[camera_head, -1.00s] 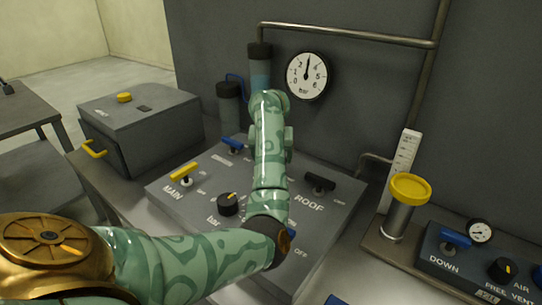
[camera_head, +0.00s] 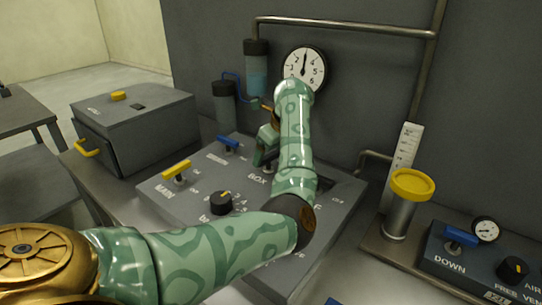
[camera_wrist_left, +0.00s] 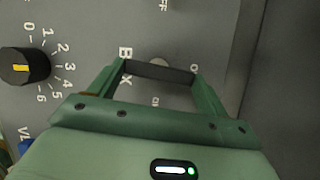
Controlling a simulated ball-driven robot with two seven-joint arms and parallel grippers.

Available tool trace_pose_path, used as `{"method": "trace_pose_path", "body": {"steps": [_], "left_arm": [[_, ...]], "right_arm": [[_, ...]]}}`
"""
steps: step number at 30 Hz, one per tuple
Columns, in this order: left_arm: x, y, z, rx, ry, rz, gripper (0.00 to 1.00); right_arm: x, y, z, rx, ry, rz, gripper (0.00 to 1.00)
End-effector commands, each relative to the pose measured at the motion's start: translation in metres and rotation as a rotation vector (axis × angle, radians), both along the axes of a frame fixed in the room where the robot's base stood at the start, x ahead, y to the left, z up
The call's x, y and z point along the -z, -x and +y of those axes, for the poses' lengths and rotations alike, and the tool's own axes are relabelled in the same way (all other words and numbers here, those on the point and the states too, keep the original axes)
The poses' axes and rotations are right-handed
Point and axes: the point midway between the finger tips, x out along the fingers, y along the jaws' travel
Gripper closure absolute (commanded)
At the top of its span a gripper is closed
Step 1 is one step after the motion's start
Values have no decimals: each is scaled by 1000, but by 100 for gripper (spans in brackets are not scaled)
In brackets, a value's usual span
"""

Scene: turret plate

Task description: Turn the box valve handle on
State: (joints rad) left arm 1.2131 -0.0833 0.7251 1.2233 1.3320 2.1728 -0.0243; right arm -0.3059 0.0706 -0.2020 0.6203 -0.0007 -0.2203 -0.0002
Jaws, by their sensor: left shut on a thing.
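The box valve handle (camera_wrist_left: 158,72) is a dark bar on a pale round pivot, beside the BOX lettering on the grey panel. My left gripper (camera_wrist_left: 155,72) has its green fingers at the two ends of this bar and is shut on it. In the head view the left gripper (camera_head: 266,158) is low over the panel (camera_head: 225,178), just above the BOX lettering. The arm hides much of the handle there. My right gripper is not in view.
A yellow MAIN handle (camera_head: 177,170), a blue handle (camera_head: 228,143) and a black knob (camera_head: 221,203) stand on the panel left of the arm. A pressure gauge (camera_head: 304,68) is on the wall behind. A yellow-topped cylinder (camera_head: 412,187) stands at the right.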

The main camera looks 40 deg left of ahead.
Motion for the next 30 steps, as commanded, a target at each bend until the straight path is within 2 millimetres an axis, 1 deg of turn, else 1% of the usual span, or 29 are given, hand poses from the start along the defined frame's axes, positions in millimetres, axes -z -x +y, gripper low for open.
{"method": "trace_pose_path", "body": {"steps": [1, 9, 26, 27, 28, 29, 30], "left_arm": [[3, -1, -1, -25, 6, 3, 45], [2, -2, -2, -122, 7, 1, 45], [0, -2, -2, -148, 7, -4, 46], [0, -2, -2, -148, 7, -4, 12], [-1, -2, -2, -148, 7, -4, 3], [-1, -2, -2, -148, 6, -4, 1], [-1, -2, -2, -148, 6, -4, 1]], "right_arm": [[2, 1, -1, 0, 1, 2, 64], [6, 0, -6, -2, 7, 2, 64], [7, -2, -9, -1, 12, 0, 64], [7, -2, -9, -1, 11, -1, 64], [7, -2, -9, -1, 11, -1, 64], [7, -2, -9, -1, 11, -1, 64], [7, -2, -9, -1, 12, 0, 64]]}}
